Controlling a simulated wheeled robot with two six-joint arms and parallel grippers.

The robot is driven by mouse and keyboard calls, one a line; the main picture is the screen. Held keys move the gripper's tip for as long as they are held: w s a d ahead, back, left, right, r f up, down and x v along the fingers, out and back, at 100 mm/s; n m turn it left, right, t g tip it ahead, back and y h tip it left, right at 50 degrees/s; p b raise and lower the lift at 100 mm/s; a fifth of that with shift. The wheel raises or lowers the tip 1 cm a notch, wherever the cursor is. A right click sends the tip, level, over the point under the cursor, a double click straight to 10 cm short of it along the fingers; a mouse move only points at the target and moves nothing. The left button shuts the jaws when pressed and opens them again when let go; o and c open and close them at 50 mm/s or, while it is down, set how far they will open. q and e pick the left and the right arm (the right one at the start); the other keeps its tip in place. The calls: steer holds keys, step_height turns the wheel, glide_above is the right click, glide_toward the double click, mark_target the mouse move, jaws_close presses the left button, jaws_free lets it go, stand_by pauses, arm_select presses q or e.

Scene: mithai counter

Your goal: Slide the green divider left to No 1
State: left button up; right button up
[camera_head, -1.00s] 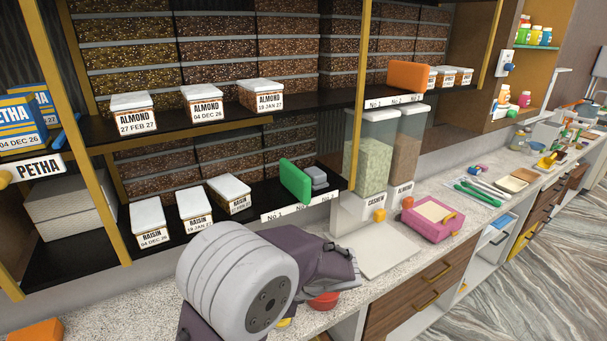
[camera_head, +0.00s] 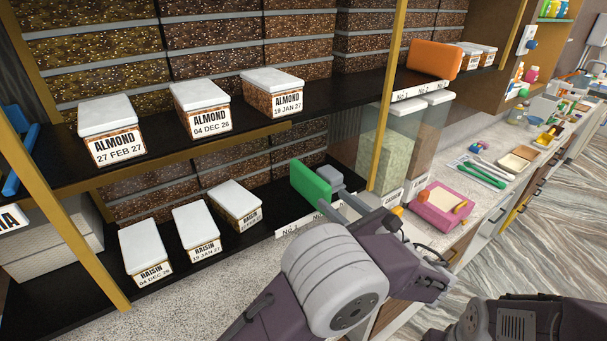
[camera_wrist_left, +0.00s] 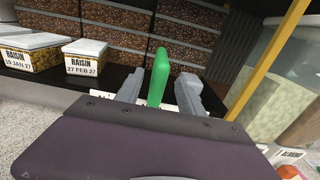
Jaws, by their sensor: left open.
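The green divider (camera_head: 310,184) stands upright on the lower black shelf, right of the raisin boxes. It stands to the right of the No 1 mark on the white label strip (camera_head: 291,230); the marks farther right are partly hidden by my left arm. My left gripper (camera_head: 352,209) is open, its fingers pointing toward the divider from the front. In the left wrist view the green divider (camera_wrist_left: 158,78) appears between the two fingertips (camera_wrist_left: 160,90), with no clear contact. My right gripper is not in view.
A yellow post (camera_head: 388,105) and clear bins (camera_head: 385,165) are at right. The upper shelf (camera_head: 340,92) overhangs.

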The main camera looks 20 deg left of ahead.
mark_target(319, 186)
arm_select(q)
steer(key=shift+s+d+r+p, duration=0.35)
steer(key=shift+d+r+p, duration=0.15)
steer(key=shift+r, duration=0.05)
steer(key=shift+w+a+r+p, duration=0.15)
steer(key=shift+w+a+p, duration=0.25)
steer(key=shift+a+p, duration=0.1)
steer(key=x, duration=0.2)
steer(key=p+x, duration=0.1)
steer(key=x, duration=0.2)
steer(key=f+x, duration=0.1)
steer(key=x, duration=0.1)
steer(key=shift+w+a+p, duration=0.2)
steer(key=shift+a+p, duration=0.1)
steer(key=shift+p, duration=0.1)
steer(key=shift+s+d+r, duration=0.15)
steer(key=shift+s+d, duration=0.2)
steer(key=shift+d, duration=0.15)
steer(key=shift+c, duration=1.3)
steer(key=shift+w+a, duration=0.1)
jaws_close()
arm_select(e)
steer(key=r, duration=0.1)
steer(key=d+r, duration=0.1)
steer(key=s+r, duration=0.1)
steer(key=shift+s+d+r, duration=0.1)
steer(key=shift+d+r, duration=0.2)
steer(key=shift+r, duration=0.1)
